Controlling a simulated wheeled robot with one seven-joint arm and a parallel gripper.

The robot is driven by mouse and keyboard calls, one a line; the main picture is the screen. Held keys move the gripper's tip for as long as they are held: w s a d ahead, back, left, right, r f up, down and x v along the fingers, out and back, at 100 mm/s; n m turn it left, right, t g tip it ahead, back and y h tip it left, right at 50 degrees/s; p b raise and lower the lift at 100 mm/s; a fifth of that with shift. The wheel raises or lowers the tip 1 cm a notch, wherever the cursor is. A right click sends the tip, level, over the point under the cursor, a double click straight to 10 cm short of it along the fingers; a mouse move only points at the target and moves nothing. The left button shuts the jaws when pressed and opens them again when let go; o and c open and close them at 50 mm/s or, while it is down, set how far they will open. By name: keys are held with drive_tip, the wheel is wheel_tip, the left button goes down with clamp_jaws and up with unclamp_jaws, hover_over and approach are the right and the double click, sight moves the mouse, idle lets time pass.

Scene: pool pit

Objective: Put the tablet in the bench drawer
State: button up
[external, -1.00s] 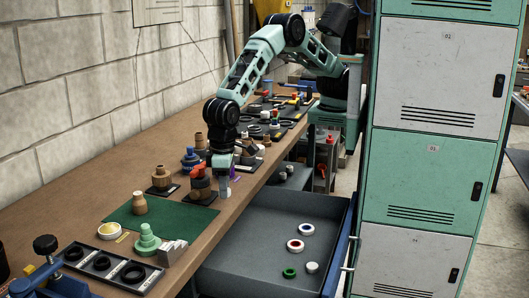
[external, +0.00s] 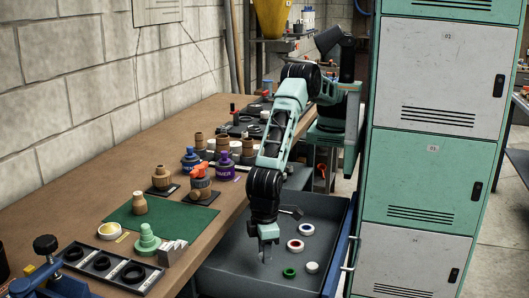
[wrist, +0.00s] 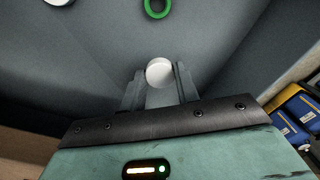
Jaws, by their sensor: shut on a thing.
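The tablet (wrist: 160,72) is a small white round piece. In the wrist view it sits between the two fingers of my gripper (wrist: 158,88), which is shut on it. In the external view my gripper (external: 266,256) points down inside the open bench drawer (external: 225,262), over its left part; the tablet cannot be made out there. The drawer is a grey tray pulled out from under the bench. I cannot tell whether the tablet touches its floor.
The drawer holds a green ring (external: 289,272), a white piece (external: 312,267), a red-centred white ring (external: 295,245) and another white ring (external: 306,229). The wooden bench (external: 60,205) carries bottles and a green mat (external: 185,222). Lockers (external: 425,165) stand right of the drawer.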

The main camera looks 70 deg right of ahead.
sight(265, 276)
drive_tip(key=shift+f+b, duration=1.35)
drive_tip(key=shift+f, duration=1.45)
drive_tip(key=shift+f, duration=0.1)
drive_tip(key=o, duration=0.9)
drive_tip(key=shift+o, duration=0.2)
